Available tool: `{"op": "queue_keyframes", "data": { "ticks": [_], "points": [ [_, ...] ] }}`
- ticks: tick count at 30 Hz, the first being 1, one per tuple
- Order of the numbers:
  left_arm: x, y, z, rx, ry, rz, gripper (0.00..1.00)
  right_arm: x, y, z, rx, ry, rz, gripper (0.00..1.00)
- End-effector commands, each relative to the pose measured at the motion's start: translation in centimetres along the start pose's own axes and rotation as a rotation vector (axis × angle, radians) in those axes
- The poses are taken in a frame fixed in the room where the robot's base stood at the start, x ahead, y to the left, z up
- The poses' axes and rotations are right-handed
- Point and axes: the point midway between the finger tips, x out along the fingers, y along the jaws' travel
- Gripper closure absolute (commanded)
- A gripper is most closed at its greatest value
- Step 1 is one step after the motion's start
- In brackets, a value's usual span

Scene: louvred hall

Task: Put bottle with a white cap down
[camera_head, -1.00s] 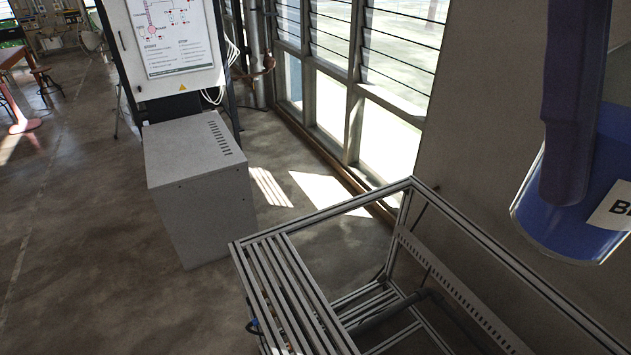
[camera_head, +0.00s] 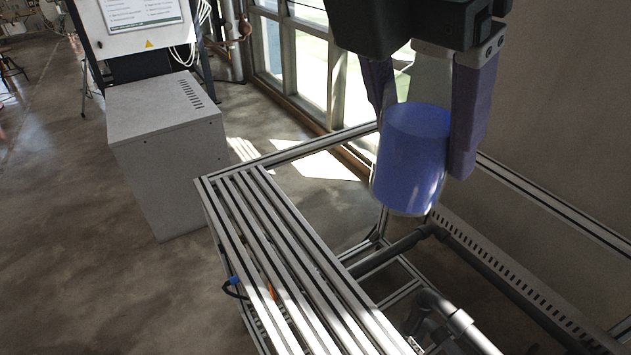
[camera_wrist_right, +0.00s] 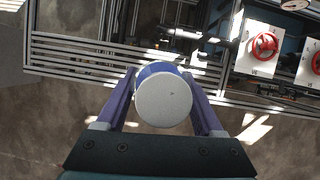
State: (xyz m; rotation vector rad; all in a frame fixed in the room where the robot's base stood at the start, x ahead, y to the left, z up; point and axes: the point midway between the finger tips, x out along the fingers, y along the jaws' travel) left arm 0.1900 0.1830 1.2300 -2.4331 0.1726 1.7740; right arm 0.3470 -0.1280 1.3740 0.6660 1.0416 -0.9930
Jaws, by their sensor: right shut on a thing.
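The bottle (camera_head: 411,160) has a see-through body with blue inside. In the right wrist view its round white cap (camera_wrist_right: 164,101) faces the camera. My right gripper (camera_head: 424,120) is shut on the bottle, with one purple finger on each side. It holds the bottle roughly upright, and its base appears clear of any surface. In the head view the bottle shows just right of the slatted top of a metal frame (camera_head: 262,230). The cap is hidden there by the gripper. My left gripper is not in view.
A grey box (camera_head: 168,150) stands on the floor behind the frame. Frame rails and grey pipes (camera_head: 395,250) run below and right of the bottle. Most slats are bare. Windows and a wall stand behind.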

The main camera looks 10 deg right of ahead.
Motion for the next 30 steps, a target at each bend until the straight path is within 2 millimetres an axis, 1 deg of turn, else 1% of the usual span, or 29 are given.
{"op": "queue_keyframes", "data": {
  "ticks": [1, 9, 13, 15, 18, 23, 26, 30],
  "points": [
    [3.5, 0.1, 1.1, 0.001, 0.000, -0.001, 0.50, 3.6, 0.4, -1.6, -0.106, 0.006, 0.042, 0.99],
    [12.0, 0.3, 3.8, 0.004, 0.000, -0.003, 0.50, 12.1, 3.0, -4.9, -0.664, 0.006, 0.278, 0.99],
    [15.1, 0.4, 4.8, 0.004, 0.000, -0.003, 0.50, 15.1, 4.0, -5.8, -0.873, 0.004, 0.366, 0.99],
    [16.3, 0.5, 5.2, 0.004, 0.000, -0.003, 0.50, 16.3, 4.3, -6.2, -0.960, 0.004, 0.402, 0.99],
    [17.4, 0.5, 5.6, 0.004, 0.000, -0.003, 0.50, 17.4, 4.7, -6.5, -1.050, 0.003, 0.438, 0.99],
    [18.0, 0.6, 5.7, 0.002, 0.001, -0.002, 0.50, 18.4, 5.0, -6.8, -1.118, 0.004, 0.464, 0.99],
    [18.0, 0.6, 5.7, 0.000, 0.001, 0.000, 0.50, 20.1, 4.9, -7.5, -1.129, 0.006, 0.464, 0.99],
    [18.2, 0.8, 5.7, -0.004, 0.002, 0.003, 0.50, 23.9, 4.7, -9.1, -1.130, 0.008, 0.460, 0.99]
  ]
}}
